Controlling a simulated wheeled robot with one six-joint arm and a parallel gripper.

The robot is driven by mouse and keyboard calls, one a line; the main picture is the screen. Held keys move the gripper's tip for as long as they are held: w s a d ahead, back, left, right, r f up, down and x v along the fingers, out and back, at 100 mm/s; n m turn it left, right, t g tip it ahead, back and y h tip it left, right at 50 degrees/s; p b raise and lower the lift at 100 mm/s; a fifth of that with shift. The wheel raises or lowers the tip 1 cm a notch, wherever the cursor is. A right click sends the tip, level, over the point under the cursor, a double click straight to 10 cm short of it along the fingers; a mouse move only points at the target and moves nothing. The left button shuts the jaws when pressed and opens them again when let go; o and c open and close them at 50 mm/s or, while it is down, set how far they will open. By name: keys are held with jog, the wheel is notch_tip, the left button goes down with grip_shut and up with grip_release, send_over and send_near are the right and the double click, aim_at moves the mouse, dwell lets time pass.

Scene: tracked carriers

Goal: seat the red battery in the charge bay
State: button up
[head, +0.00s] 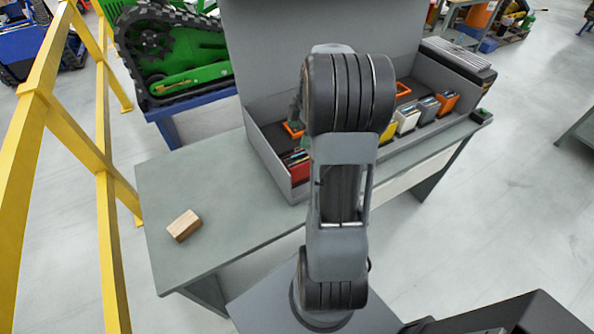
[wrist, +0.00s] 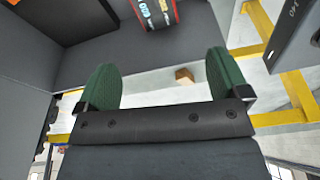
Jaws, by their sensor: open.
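The red battery (head: 298,166) sits upright at the near left end of the grey rack in the head view. A red-and-black battery with a white-marked label also shows, cut off by the top edge, in the wrist view (wrist: 155,12). My gripper (wrist: 162,78) is open, its green finger pads wide apart with nothing between them, apart from that battery. In the head view it is mostly hidden behind my arm. Two orange-rimmed openings show in the rack, one at the left (head: 292,131) and one farther back (head: 403,90). I cannot tell which is the charge bay.
Yellow (head: 387,133), white (head: 407,119) and orange (head: 447,101) batteries stand along the rack (head: 262,157). A wooden block (head: 184,225) lies on the otherwise clear left of the bench (head: 230,215). A tall grey panel backs the rack; a yellow railing (head: 105,130) stands left.

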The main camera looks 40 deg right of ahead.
aim_at(297, 158)
jog(key=shift+n+y, duration=0.3)
jog(key=shift+n, duration=0.4)
notch_tip(297, 158, down, 10)
jog(key=shift+w+r+p, duration=0.15)
jog(key=shift+p, duration=0.3)
jog(key=shift+p+x, duration=0.9)
jog(key=shift+x, duration=2.05)
jog(key=shift+w+d, duration=0.15)
jog(key=c, duration=1.5)
jog(key=shift+c, duration=0.3)
jog(key=shift+r, duration=0.15)
